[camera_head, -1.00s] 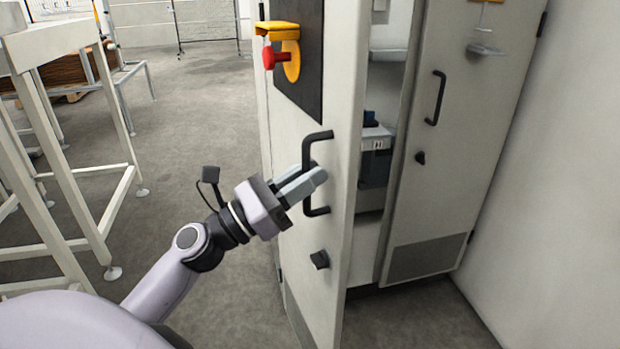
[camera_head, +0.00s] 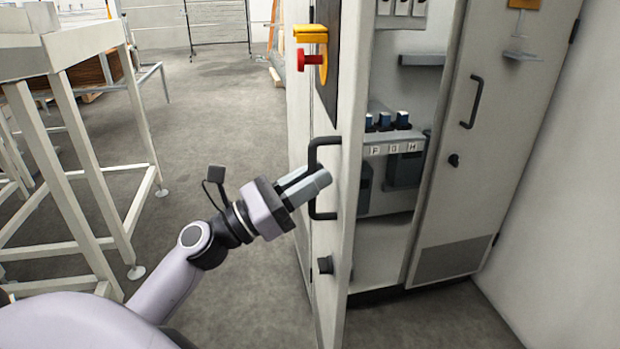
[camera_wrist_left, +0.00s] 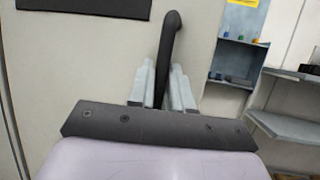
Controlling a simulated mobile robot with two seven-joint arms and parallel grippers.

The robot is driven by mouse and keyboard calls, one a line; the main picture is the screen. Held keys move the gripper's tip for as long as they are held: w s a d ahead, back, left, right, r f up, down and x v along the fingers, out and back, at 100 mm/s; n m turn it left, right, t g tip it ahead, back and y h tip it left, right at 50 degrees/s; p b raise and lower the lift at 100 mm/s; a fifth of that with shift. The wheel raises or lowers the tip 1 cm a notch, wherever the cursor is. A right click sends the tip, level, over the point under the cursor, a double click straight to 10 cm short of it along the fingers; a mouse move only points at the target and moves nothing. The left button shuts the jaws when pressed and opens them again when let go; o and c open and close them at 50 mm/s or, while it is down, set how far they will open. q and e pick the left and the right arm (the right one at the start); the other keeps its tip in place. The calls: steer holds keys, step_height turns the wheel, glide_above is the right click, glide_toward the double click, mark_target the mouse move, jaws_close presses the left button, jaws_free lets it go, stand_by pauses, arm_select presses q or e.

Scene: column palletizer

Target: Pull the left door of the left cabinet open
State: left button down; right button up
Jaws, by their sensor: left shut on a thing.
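The left door (camera_head: 349,110) of the cabinet is swung well open, seen nearly edge-on in the head view. Its black bar handle (camera_head: 313,157) stands upright on the outer face. My left gripper (camera_head: 312,184) is shut on the handle around its middle. In the left wrist view the fingers (camera_wrist_left: 164,88) sit on both sides of the black handle (camera_wrist_left: 172,40). The fingers partly hide the grasped stretch of the handle. My right gripper is not in view.
The cabinet's right door (camera_head: 470,170) is closed, with its own black handle (camera_head: 474,102). Inside the open side are shelves and electrical parts (camera_head: 392,135). A red and yellow switch (camera_head: 312,55) juts from the open door. A white frame (camera_head: 75,130) stands at left; floor between is clear.

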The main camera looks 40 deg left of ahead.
arm_select(q)
steer(key=shift+a, duration=0.35)
steer(key=c, duration=1.1)
jaws_free()
steer(key=shift+b+v, duration=0.85)
steer(key=shift+v, duration=2.75)
